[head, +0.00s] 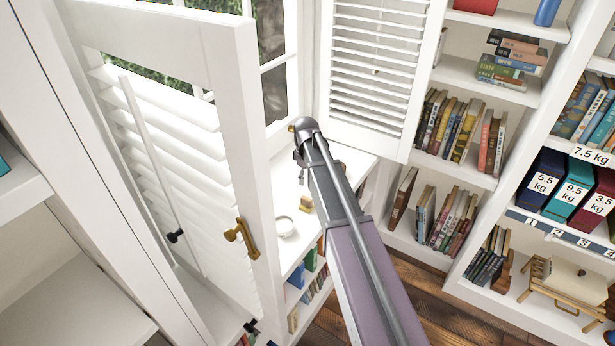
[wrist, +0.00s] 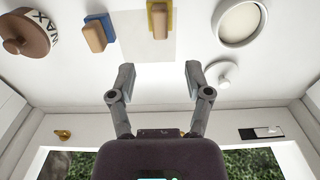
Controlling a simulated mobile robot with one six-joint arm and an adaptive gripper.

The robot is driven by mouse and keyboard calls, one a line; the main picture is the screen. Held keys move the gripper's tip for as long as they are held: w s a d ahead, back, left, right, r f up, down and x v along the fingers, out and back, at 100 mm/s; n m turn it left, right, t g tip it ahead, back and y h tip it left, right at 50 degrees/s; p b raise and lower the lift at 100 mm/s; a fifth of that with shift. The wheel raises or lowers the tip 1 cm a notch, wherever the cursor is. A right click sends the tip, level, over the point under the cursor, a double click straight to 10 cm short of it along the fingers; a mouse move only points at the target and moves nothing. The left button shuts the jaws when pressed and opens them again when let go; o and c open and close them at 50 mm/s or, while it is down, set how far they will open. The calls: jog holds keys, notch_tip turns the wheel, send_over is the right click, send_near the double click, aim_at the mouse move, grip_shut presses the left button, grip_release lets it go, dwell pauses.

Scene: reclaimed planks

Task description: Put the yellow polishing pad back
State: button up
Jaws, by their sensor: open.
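The yellow polishing pad (wrist: 159,20) has a wooden grip and lies at the top middle of the wrist view, on a pale rectangular sheet (wrist: 140,48). A blue pad (wrist: 97,33) with a similar wooden grip lies to its left, by the sheet's edge. My gripper (wrist: 153,82) is open and empty, its fingers apart, below the pads in the picture. In the head view my gripper (head: 301,168) is over the white surface by the window, and a small yellowish block (head: 306,204) shows beside it.
A brown tin marked WAX (wrist: 28,32) lies at upper left. A round dish with a cream inside (wrist: 240,22) and a white lid (wrist: 222,74) lie at right. A louvred shutter (head: 375,70) and an open shutter door (head: 190,150) flank my arm. Bookshelves (head: 480,180) stand right.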

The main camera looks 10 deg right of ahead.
jog(key=shift+r, duration=0.1)
dwell(0.7)
jog(key=s+m, duration=0.9)
jog(key=s, duration=1.5)
jog(key=shift+s+d, duration=0.15)
jog(key=shift+d, duration=0.05)
jog(key=shift+c, duration=0.5)
